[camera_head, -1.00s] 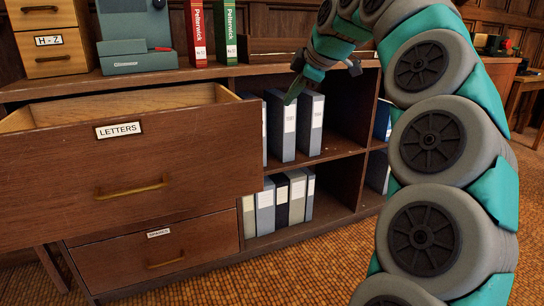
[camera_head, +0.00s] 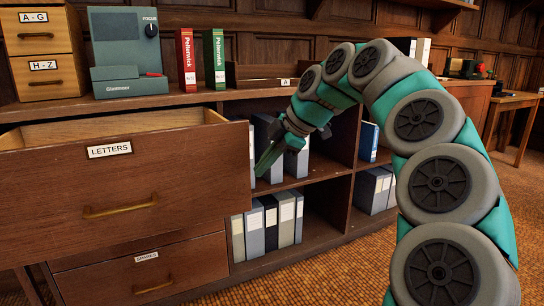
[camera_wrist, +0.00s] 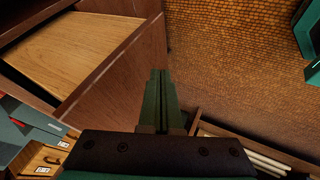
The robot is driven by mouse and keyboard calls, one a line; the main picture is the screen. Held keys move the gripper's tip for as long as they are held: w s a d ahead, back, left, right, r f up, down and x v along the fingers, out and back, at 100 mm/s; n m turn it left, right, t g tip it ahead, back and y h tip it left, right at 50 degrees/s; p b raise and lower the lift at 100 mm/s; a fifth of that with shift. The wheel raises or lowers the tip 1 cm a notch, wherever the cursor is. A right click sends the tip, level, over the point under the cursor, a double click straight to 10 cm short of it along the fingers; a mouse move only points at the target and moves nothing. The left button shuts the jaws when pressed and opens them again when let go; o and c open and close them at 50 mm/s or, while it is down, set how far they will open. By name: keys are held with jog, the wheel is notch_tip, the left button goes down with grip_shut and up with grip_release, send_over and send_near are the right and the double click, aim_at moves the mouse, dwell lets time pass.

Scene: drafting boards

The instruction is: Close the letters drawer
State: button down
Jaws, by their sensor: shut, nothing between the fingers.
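The letters drawer (camera_head: 60,185) is pulled well out of the cabinet, with a brown wooden front, a "LETTERS" label (camera_head: 110,150) and a brass bar handle (camera_head: 120,206). In the wrist view the drawer's pale floor (camera_wrist: 75,55) shows at upper left. My gripper (camera_head: 264,170) is shut and empty, just right of the drawer front's right edge and in front of the shelf binders. In the wrist view my gripper (camera_wrist: 160,75) shows its fingers together, beside the drawer front's edge. I cannot tell whether they touch it.
A second drawer (camera_head: 140,272) below is shut. Binders (camera_head: 270,222) fill the shelves to the right. A green machine (camera_head: 125,50), red and green books (camera_head: 187,60) and small drawers (camera_head: 42,60) stand on top. Tiled floor (camera_head: 330,280) in front is clear.

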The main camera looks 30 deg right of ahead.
aim_at(240, 179)
jog(key=shift+w+a+f, duration=0.15)
jog(key=shift+w+f, duration=0.15)
jog(key=shift+w, duration=0.55)
jog(key=shift+w+a+f, duration=0.1)
jog(key=shift+w+f, duration=0.25)
jog(key=shift+w, duration=0.55)
jog(key=shift+w+a+f, duration=0.15)
jog(key=shift+w+f, duration=0.15)
jog(key=shift+w, duration=0.55)
